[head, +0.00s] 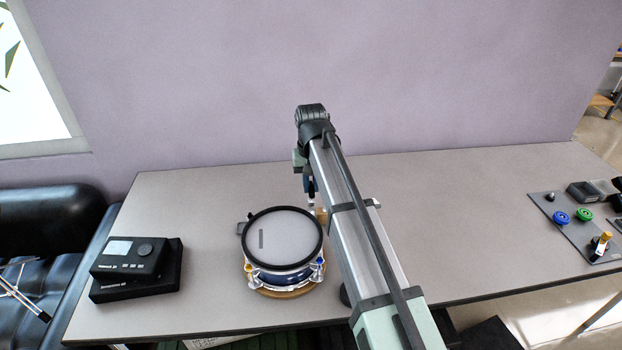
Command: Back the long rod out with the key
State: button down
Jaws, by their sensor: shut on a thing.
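A small drum (284,246) with a grey mesh head, a black hoop and a dark blue shell stands on a round wooden base on the table. Rods with lugs show at its front left and front right. My gripper (311,200) points down at the drum's back right edge, partly hidden by my arm. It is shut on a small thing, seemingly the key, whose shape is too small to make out. A tan piece (321,214) shows just below it. I cannot tell whether the key sits on a rod, and the long rod cannot be singled out.
A black electronic module (130,258) lies on a black box at the table's left. A grey board (575,232) at the right carries blue and green knobs and a yellow-topped piece. My arm crosses the table right of the drum. The table (450,215) is clear between arm and board.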

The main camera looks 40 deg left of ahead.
jog(key=shift+f, duration=1.1)
jog(key=shift+f, duration=0.1)
jog(key=c, duration=1.7)
grip_release()
grip_shut()
